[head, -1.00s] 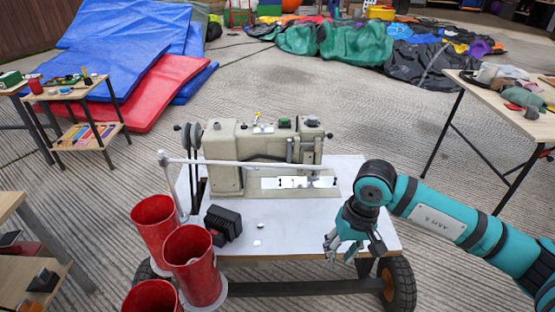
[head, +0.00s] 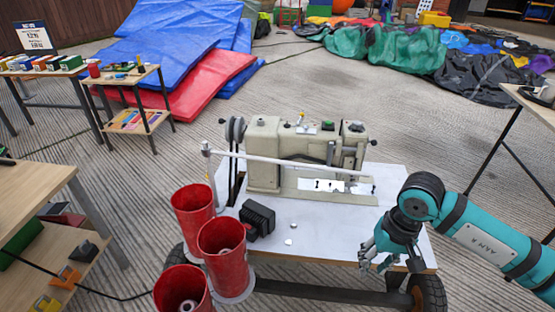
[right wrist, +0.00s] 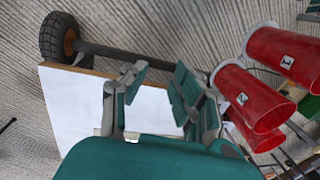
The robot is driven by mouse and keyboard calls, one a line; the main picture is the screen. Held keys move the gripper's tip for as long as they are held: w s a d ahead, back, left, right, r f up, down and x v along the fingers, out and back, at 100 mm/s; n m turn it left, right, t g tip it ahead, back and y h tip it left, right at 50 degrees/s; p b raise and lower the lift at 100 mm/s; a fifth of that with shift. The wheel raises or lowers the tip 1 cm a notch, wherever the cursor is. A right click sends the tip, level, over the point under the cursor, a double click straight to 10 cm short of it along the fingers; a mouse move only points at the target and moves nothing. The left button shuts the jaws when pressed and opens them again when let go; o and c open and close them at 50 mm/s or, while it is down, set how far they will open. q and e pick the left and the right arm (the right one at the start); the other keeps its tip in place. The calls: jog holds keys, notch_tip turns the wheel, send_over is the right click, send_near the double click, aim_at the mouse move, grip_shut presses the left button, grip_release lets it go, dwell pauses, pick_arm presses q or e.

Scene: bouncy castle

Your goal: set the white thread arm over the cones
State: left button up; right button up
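The white thread arm (head: 285,160) is a thin rod on a post (head: 208,165) at the table's left. It reaches rightward past the front of the beige sewing machine (head: 264,150), not over the cones. Three red cones (head: 193,208) (head: 222,250) (head: 182,290) stand at the table's left front. Red cones also show in the right wrist view (right wrist: 255,98) at the right. My right gripper (head: 388,262) is at the table's front right corner, apart from the thread arm. In the right wrist view (right wrist: 155,95) its fingers are spread and empty. My left gripper is out of view.
The white table (head: 320,235) has wheels (head: 428,295) and carries a black box (head: 257,218). A wooden bench (head: 35,200) stands close on the left, another table (head: 535,100) at the right. Blue and red mats (head: 180,50) lie behind; the ground between is open.

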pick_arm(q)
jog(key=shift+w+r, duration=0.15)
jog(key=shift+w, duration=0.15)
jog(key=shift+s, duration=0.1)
pick_arm(e)
jog(key=shift+o, duration=0.4)
